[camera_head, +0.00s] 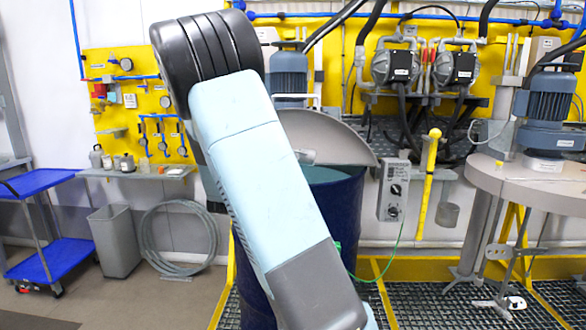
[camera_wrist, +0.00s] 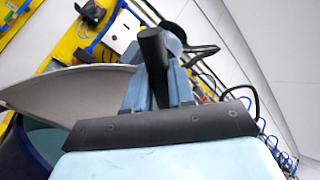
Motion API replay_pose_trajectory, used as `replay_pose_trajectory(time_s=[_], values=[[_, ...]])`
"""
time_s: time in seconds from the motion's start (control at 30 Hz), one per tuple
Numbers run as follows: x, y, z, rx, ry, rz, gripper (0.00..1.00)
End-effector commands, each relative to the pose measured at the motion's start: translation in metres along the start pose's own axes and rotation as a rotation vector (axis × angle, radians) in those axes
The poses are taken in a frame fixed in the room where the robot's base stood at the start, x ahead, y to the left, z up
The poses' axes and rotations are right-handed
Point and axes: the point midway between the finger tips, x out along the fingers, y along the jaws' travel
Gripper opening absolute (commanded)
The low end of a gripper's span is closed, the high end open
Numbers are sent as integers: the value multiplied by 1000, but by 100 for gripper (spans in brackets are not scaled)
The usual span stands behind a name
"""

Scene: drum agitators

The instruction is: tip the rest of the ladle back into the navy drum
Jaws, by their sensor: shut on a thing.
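The navy drum (camera_head: 340,215) stands behind my arm, with a teal surface inside its mouth. A grey half lid (camera_head: 335,140) covers its back part. In the wrist view the drum (camera_wrist: 20,150) is at the lower left, under the lid (camera_wrist: 70,88). In the head view my arm hides the gripper.
A grey control box (camera_head: 393,190) and a yellow post (camera_head: 428,180) stand close right of the drum. A blue cart (camera_head: 45,183), a grey bin (camera_head: 114,240) and a coiled hose (camera_head: 180,235) are left.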

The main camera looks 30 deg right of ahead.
Motion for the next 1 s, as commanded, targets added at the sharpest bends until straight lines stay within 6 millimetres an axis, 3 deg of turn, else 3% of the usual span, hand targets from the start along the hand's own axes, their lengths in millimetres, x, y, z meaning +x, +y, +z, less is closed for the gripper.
replay_pose_trajectory(time_s=[1.0], values=[[-16,20,3,-81,-70,39,0]])
